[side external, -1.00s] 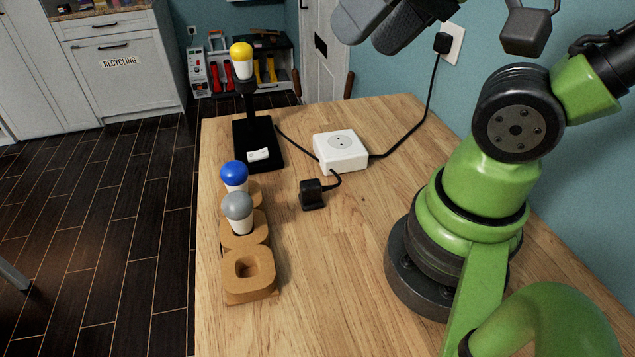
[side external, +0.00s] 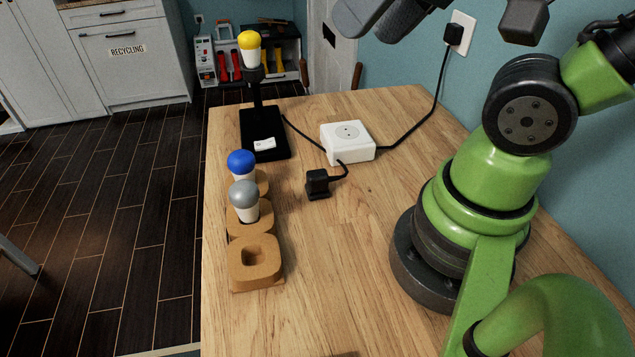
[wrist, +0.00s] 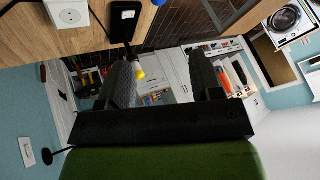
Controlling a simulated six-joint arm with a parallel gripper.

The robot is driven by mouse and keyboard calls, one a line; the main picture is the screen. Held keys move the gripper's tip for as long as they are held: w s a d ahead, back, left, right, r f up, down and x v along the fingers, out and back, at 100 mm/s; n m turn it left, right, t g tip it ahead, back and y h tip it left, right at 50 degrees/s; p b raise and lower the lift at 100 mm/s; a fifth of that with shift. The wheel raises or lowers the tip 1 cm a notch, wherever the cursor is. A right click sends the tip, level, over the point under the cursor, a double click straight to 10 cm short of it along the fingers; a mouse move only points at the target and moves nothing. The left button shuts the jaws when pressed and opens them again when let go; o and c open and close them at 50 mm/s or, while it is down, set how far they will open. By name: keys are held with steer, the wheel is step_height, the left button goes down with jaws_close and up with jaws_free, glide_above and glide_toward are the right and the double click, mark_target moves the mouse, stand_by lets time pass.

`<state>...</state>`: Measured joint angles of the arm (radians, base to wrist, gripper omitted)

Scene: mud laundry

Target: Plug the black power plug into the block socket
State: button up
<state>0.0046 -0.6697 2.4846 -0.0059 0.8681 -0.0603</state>
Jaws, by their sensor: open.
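The black power plug (side external: 317,184) rests on the wooden table, its cord leading back toward the white block socket (side external: 347,142). The block socket sits just behind and to the right of the plug, its round outlet facing up and empty. It also shows at the top left of the wrist view (wrist: 68,12). My gripper is raised high above the table, partly cut off by the top edge of the side view. In the wrist view my gripper (wrist: 162,82) has its two dark fingers wide apart with nothing between them. The black plug is not visible in the wrist view.
A black lamp base (side external: 265,140) with a yellow bulb (side external: 250,50) stands left of the block. A wooden holder (side external: 255,262) with blue and grey bulbs lines the left table edge. A cord runs to a wall outlet (side external: 464,30). The table's middle is clear.

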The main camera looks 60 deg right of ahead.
steer(key=w+d+f+n+g+h, duration=0.1)
steer(key=w+d+f+n+g, duration=0.15)
steer(key=w+f+n, duration=0.4)
steer(key=n+g, duration=0.4)
steer(key=n, duration=0.1)
glide_above(319, 175)
steer(key=shift+h, duration=0.4)
step_height(319, 175, down, 12)
steer(key=shift+a+r, duration=0.1)
steer(key=shift+f+n, duration=0.45)
steer(key=shift+f, duration=0.2)
step_height(319, 175, down, 4)
steer(key=shift+f, duration=0.35)
